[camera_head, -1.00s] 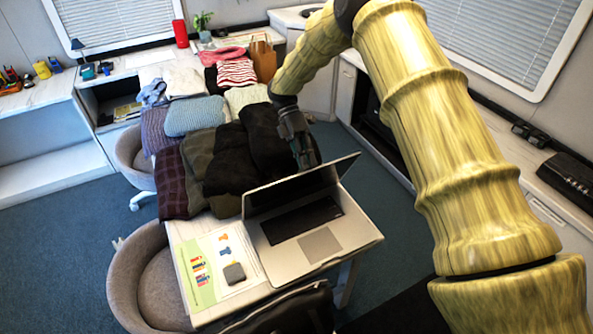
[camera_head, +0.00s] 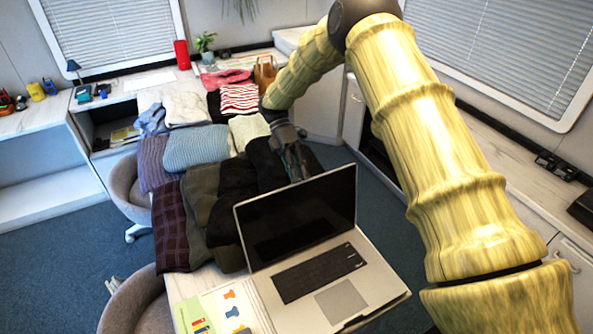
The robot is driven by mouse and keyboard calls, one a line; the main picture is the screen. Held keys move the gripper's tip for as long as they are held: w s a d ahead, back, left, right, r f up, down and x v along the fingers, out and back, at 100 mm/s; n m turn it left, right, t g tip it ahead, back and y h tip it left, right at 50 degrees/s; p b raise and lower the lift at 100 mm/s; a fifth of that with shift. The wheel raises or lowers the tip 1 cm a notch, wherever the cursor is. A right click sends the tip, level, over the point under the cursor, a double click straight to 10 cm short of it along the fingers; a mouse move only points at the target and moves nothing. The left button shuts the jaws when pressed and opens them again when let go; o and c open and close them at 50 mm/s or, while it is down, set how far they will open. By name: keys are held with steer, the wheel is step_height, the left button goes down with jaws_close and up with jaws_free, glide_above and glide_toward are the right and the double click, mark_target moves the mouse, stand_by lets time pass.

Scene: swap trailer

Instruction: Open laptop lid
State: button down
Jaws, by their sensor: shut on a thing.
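The laptop (camera_head: 345,297) lies on the near end of the table, its keyboard and touchpad uncovered. Its lid (camera_head: 298,216) stands up, with the dark screen facing me. My gripper (camera_head: 297,174) is at the lid's top edge, near the middle, reaching from behind. It is shut on the lid's edge. The fingertips are partly hidden behind the lid.
Folded clothes (camera_head: 205,148) cover the table behind and left of the laptop. A coloured sheet (camera_head: 215,310) lies at its left. Grey chairs (camera_head: 140,302) stand along the table's left side. A counter (camera_head: 500,160) runs along the right wall.

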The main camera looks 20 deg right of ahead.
steer(key=shift+s+f, duration=0.25)
steer(key=shift+f, duration=0.95)
steer(key=shift+a, duration=0.1)
steer(key=c, duration=1.7)
jaws_free()
steer(key=o, duration=0.3)
steer(key=shift+w+f, duration=0.15)
steer(key=shift+w, duration=0.15)
steer(key=shift+s+r, duration=0.1)
steer(key=shift+r, duration=0.15)
steer(key=shift+c, duration=0.8)
steer(key=shift+c, duration=0.4)
